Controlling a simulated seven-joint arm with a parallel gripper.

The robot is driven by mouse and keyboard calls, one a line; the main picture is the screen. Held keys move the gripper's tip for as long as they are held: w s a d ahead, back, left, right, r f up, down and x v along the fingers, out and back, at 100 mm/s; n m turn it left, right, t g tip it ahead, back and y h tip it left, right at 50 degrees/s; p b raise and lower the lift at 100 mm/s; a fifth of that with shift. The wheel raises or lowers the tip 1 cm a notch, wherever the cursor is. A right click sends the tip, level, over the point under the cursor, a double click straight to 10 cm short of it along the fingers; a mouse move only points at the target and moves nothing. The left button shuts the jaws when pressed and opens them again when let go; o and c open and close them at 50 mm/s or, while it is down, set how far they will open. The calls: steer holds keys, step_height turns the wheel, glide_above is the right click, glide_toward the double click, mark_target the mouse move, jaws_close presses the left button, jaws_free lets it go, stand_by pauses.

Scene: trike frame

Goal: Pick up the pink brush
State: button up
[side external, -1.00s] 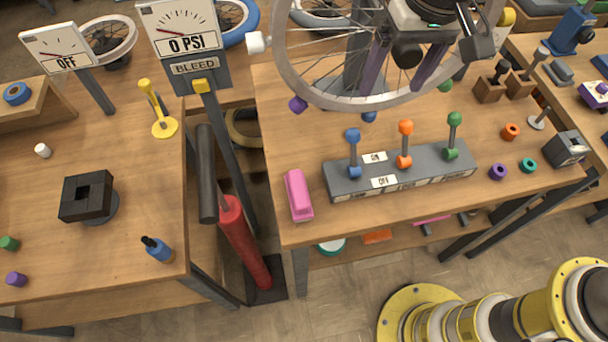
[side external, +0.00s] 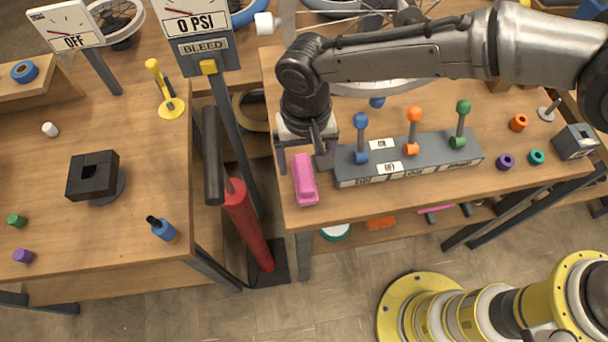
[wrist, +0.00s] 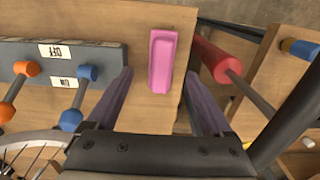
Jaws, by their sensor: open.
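The pink brush (side external: 304,179) lies on the wooden table near its front left corner, left of the grey switch panel. It also shows in the wrist view (wrist: 161,62), near the table edge and lying between the lines of the two fingers. My gripper (side external: 303,155) hangs over the table just behind the brush. In the wrist view my gripper (wrist: 160,85) is open and empty, with one purple finger on each side of the brush. Whether the fingers are level with the brush is hard to tell.
The grey switch panel (side external: 408,172), with blue, orange and green levers, stands close to the right of the brush. A red pump (side external: 246,225) with a dark handle stands beyond the table's left edge. A wheel (wrist: 35,150) lies behind.

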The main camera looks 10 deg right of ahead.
mark_target(304, 171)
steer(key=shift+w+a+f, duration=0.1)
steer(key=shift+f, duration=2.8)
steer(key=shift+c, duration=0.3)
jaws_close()
